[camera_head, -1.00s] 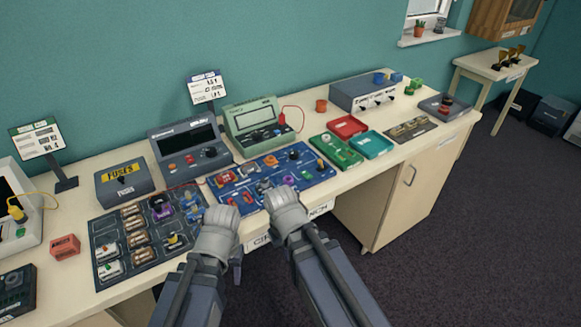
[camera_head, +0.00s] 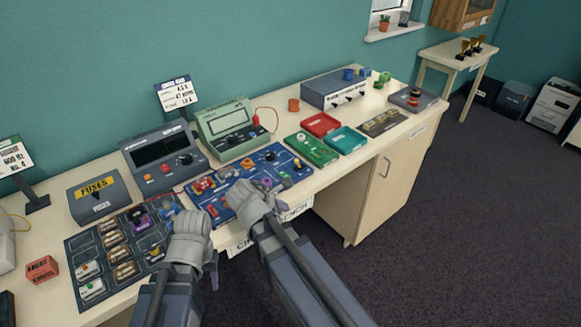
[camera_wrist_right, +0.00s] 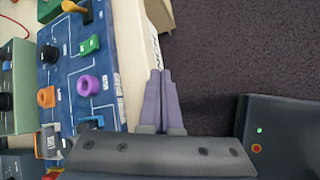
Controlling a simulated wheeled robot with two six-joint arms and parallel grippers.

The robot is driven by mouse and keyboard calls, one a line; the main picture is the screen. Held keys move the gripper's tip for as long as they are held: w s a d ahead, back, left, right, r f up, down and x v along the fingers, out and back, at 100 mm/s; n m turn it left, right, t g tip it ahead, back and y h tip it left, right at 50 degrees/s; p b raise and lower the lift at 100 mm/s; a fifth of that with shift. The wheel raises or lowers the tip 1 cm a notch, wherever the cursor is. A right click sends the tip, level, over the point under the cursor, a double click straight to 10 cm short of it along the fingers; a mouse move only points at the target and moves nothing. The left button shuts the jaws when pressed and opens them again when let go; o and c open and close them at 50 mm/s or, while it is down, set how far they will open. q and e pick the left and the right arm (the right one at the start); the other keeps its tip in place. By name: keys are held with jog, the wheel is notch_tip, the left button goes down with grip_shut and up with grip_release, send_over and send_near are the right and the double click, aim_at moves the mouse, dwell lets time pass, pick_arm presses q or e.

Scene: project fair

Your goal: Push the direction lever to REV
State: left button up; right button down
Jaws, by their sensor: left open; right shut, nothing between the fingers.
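The blue circuit board (camera_head: 262,158) lies on the bench with several coloured parts. In the right wrist view, its orange-handled lever (camera_wrist_right: 76,7) stands near the board's top edge; I cannot read a direction or REV mark on it. Below it are a green switch (camera_wrist_right: 90,45) and a purple ring (camera_wrist_right: 88,85). My right gripper (camera_wrist_right: 161,73) is shut and empty, its purple fingers beside the bench's front edge, apart from the lever. In the head view, the right gripper (camera_head: 246,190) covers the board's front part. My left gripper (camera_head: 187,222) is open by the dark board, fingertips largely hidden.
The dark board (camera_head: 92,250) lies at the left, near a FUSES box (camera_head: 98,205). Two meters (camera_head: 160,158) (camera_head: 228,130) stand behind the blue board. Green, red (camera_head: 320,124) and teal trays (camera_head: 347,140) are to its right. Open floor (camera_head: 460,220) lies in front.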

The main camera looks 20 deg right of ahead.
jog(key=w+r+n+t, duration=0.1)
jog(key=r+n, duration=0.1)
jog(key=n, duration=0.1)
jog(key=w+a+r+n+t+h, duration=0.1)
jog(key=n, duration=0.2)
jog(key=w+a+r+n+t+h, duration=0.1)
jog(key=w+r+n, duration=0.1)
jog(key=n, duration=0.1)
jog(key=shift+r, duration=0.3)
jog(key=shift+w+a+r+n+t+h, duration=0.15)
jog(key=shift+r+n+t+h, duration=0.2)
jog(key=shift+n, duration=0.45)
pick_arm(q)
jog(key=shift+f, duration=0.15)
pick_arm(e)
jog(key=shift+w+f, duration=0.1)
